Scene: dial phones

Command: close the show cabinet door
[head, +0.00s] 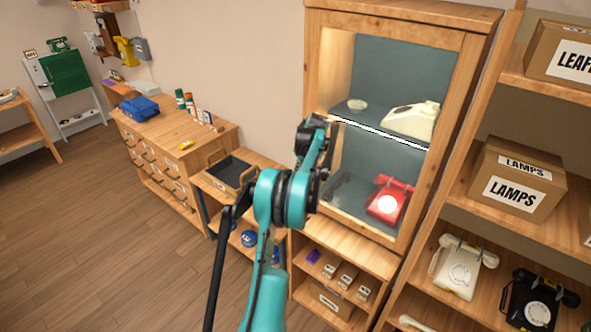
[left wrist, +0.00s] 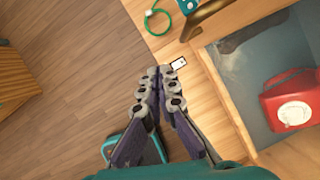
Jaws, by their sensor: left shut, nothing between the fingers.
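The show cabinet (head: 315,60) is a pale wood case with a wood-framed front, at the centre right of the head view. A cream phone (head: 410,120) stands on its upper shelf and a red phone (head: 388,203) on its lower level. I cannot tell whether the front frame is fully flush or ajar. The red phone also shows in the left wrist view (left wrist: 290,102), beside a wooden frame edge (left wrist: 228,92). My left gripper (left wrist: 161,72) is shut and empty, close to that edge; contact is unclear. In the head view my left arm covers the cabinet's left edge. My right gripper is out of view.
Open shelves with a LAMPS box (head: 515,178), a cream phone (head: 463,268) and a black phone (head: 538,305) stand to the right. A low bench with a dark tray (head: 232,170) and a drawer chest (head: 160,160) are at left. The wooden floor (head: 90,230) is clear.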

